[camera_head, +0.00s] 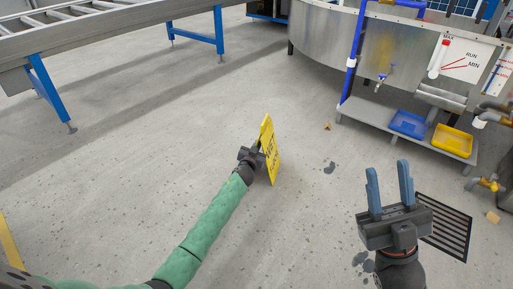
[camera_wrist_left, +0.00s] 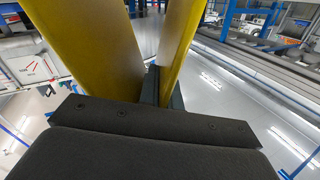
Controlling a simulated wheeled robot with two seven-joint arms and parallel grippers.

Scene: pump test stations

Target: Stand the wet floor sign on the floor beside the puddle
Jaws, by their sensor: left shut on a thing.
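The yellow wet floor sign (camera_head: 270,152) is roughly upright near the middle of the head view, with dark lettering facing right. My left gripper (camera_head: 256,152) is shut on it near its upper left edge. Whether its lower edge touches the floor is not clear. In the left wrist view the sign's two yellow panels (camera_wrist_left: 85,40) spread on either side of the dark finger (camera_wrist_left: 152,85). Dark wet patches lie on the floor: a small one (camera_head: 330,168) right of the sign and another (camera_head: 361,258) beside my right gripper. My right gripper (camera_head: 389,185) is open and empty.
A floor drain grate (camera_head: 446,228) lies right of my right gripper. A steel tank (camera_head: 325,45) with a low shelf holding blue (camera_head: 408,124) and yellow (camera_head: 453,140) trays stands at upper right. A conveyor (camera_head: 90,35) is at upper left. Floor around the sign is mostly clear.

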